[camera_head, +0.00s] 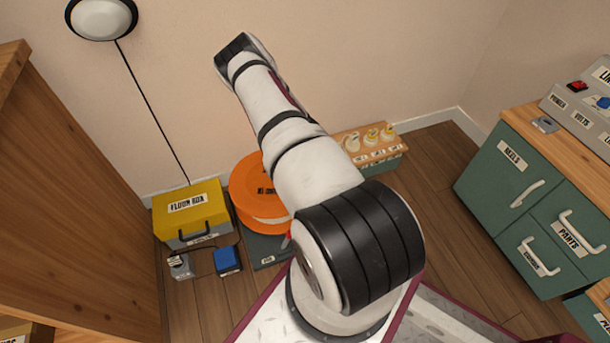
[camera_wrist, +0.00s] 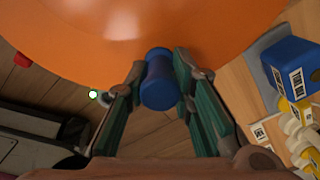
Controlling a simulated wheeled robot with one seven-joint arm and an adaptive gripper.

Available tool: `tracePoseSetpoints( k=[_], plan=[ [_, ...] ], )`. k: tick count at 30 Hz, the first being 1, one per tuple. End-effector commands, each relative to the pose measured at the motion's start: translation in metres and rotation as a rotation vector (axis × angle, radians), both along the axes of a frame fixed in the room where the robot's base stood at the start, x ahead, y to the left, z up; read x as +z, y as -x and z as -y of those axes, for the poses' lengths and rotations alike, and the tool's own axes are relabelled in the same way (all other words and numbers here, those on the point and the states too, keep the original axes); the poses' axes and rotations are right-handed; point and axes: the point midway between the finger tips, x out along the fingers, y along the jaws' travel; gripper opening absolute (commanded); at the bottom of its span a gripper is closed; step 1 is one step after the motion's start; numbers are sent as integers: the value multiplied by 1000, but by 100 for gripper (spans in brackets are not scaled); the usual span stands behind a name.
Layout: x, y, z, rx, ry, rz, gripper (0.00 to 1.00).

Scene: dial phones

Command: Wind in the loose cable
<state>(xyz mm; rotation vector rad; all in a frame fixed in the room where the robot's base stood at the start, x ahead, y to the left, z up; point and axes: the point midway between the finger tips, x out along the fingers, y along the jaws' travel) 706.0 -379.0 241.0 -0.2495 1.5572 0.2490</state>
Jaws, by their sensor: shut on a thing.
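A blue handle (camera_wrist: 158,82) sticks out near the rim of the reel in the wrist view. My gripper (camera_wrist: 158,88) is shut on this blue handle, with a green finger on either side of it. In the head view my arm hides the gripper and the handle. I cannot make out a loose end of cable on the reel.
A yellow floor box (camera_head: 191,211) stands left of the reel, with a small blue block (camera_head: 228,260) in front. Green cabinets (camera_head: 508,185) stand far right. Wooden furniture (camera_head: 75,190) rises at left.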

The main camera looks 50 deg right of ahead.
Motion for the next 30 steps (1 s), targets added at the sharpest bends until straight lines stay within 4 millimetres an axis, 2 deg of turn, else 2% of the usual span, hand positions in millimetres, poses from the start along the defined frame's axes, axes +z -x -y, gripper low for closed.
tracePoseSetpoints(
  k=[5,6,8,20,23,30],
  plan=[
    [0,-2,-1,0,-2,3,0],
    [0,-2,-2,0,-2,3,24],
    [0,-2,-1,0,-2,3,38],
    [5,-1,0,-1,0,2,38],
    [16,-2,0,0,0,2,38],
    [64,-2,0,0,1,4,38]
  ],
)
